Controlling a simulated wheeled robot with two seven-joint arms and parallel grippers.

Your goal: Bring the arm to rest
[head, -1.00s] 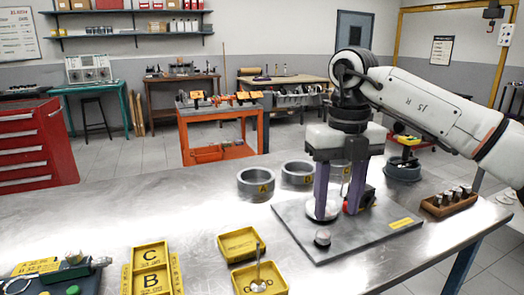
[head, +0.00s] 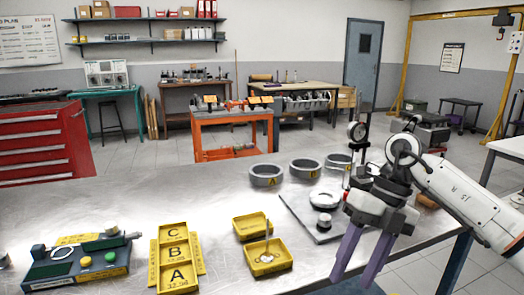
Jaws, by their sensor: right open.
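My right gripper (head: 358,270) hangs over the right front part of the steel table (head: 130,205). Its two purple fingers are apart and point down, with nothing between them. The arm comes in from the right. The grey plate (head: 301,217) lies behind and to the left of the gripper, partly hidden by it. A round pale disc (head: 324,200) and a small knob-topped piece (head: 324,222) are on the plate. A dial gauge (head: 357,132) on a stand rises behind the gripper. My left gripper is not in view.
Three grey rings (head: 266,175) stand in a row at the table's back. Two yellow trays (head: 268,262) are at centre front. A yellow lettered holder (head: 176,262) and a measuring device on a dark base (head: 80,262) are to the left. The left middle of the table is clear.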

